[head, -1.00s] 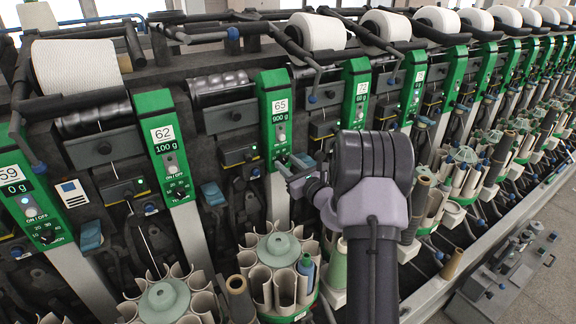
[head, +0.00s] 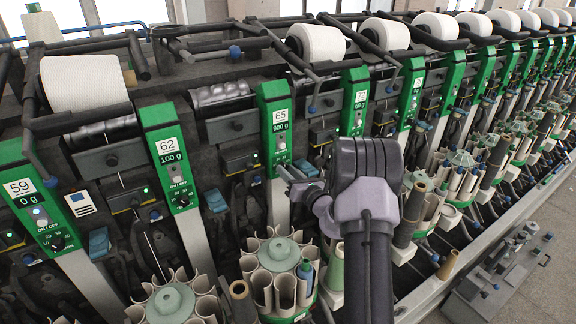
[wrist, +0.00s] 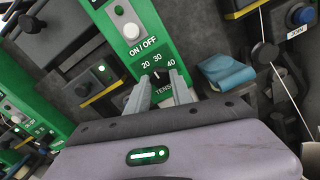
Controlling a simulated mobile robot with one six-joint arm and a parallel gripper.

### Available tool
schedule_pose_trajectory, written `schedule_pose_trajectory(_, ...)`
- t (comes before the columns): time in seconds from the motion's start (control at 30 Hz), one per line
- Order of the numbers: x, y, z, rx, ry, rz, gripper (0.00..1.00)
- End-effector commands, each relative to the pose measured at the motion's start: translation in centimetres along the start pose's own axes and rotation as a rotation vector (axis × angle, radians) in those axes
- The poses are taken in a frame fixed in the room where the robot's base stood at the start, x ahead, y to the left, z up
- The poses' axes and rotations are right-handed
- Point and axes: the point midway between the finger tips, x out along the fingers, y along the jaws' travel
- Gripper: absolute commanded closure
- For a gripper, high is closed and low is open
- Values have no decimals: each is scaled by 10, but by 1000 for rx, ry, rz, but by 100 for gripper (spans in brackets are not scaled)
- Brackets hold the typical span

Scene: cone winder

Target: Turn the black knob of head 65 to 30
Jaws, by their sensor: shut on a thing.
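The green panel of head 65 (head: 281,130) shows its 65 label and a 900 g display. My gripper (head: 289,172) reaches its lower end from the right. In the wrist view the two grey fingers (wrist: 160,82) stand on either side of the black knob (wrist: 157,76), below the marks 20, 30 and 40, and are shut on it. The knob is small and mostly hidden by the fingers. A pale pointer mark seems to show near the 30, but its exact reading is unclear. The white ON/OFF button (wrist: 131,31) sits above the dial.
A blue lever (wrist: 228,72) lies close to the right finger in the wrist view. A round bobbin carousel (head: 278,252) stands below the panel.

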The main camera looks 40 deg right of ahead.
Motion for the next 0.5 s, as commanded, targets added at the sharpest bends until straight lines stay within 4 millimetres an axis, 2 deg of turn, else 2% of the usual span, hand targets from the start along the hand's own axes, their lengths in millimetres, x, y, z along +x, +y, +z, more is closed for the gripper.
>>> schedule_pose_trajectory(0.5, 0, 1, 1, 363, 2, -1, 100)
